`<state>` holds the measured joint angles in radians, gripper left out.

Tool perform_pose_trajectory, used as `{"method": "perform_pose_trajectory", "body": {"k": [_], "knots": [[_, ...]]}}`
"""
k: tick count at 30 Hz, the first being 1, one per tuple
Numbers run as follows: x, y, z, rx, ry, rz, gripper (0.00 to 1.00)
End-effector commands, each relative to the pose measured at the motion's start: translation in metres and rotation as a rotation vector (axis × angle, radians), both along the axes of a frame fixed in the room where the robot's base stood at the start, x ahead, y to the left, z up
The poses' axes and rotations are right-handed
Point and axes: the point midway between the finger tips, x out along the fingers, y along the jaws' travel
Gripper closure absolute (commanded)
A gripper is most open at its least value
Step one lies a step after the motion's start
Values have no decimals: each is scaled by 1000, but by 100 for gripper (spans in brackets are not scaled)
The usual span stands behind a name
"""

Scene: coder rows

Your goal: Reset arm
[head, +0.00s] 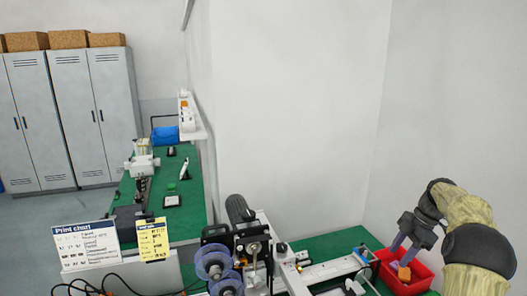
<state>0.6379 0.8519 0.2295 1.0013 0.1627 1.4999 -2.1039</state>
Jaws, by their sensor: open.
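My gripper (401,248) is at the right of the head view, at the end of my arm, pointing down over a red bin (420,284). Its fingers are apart. Small items lie in the bin below the fingers, among them an orange one (404,273) and a bluish one. I cannot tell whether the fingertips touch them. Part of the bin is hidden behind my gripper and arm.
A coder machine with blue-grey reels (213,262) stands left of the bin on a green-topped bench (338,242). A print chart (86,244) and a yellow sheet (153,240) stand further left. A white wall (300,120) rises behind. Grey lockers (83,115) stand far left.

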Motion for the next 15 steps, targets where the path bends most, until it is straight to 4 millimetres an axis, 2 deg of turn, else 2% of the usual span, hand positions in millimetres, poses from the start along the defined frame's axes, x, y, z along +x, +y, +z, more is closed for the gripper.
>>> {"method": "perform_pose_trajectory", "body": {"k": [8,15], "knots": [[-1,24,1,-42,40,-93,55],[-7,55,0,-98,84,-227,55]]}}
